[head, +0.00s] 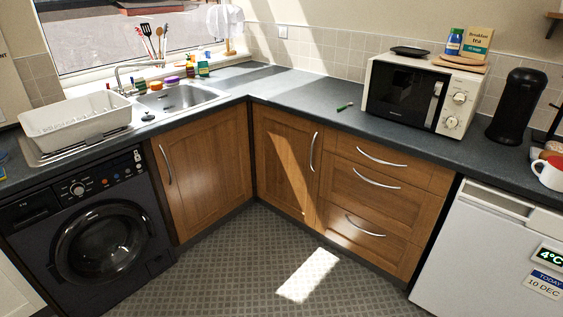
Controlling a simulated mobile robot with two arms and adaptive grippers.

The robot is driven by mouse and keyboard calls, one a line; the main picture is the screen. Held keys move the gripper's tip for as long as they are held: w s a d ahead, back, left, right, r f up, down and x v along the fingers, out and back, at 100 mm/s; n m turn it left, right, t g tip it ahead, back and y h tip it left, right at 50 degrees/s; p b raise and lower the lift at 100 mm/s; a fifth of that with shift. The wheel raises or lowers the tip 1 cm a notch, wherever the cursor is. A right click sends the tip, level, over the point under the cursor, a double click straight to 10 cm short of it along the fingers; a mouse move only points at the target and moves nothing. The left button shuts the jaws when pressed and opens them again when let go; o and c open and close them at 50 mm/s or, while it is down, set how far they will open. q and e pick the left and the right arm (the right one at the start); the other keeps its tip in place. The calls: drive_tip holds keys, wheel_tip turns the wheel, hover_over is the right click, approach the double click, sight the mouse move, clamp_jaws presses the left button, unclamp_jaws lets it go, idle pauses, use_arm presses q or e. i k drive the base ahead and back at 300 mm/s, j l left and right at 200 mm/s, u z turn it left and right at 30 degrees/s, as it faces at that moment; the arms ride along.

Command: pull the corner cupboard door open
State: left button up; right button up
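Two wooden cupboard doors meet at the inner corner under the dark worktop. The door left of the corner (212,165), under the sink, has a curved metal handle (165,165) near its left edge. The door right of the corner (275,155) has an upright curved metal handle (312,151) near its right edge, and a strip of sunlight crosses it. Both doors look closed. I cannot tell which one is meant by the corner cupboard. Neither of my grippers is in view.
A dark washing machine (105,240) stands at the left. Closed drawers (372,195) adjoin the right door, with a white fridge (480,260) farther right. The tiled floor (235,265) before the doors is clear. A microwave (405,95) stands on the worktop (300,92).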

sight(289, 149)
drive_tip(key=i+z, duration=0.45)
drive_tip(key=i, duration=0.7)
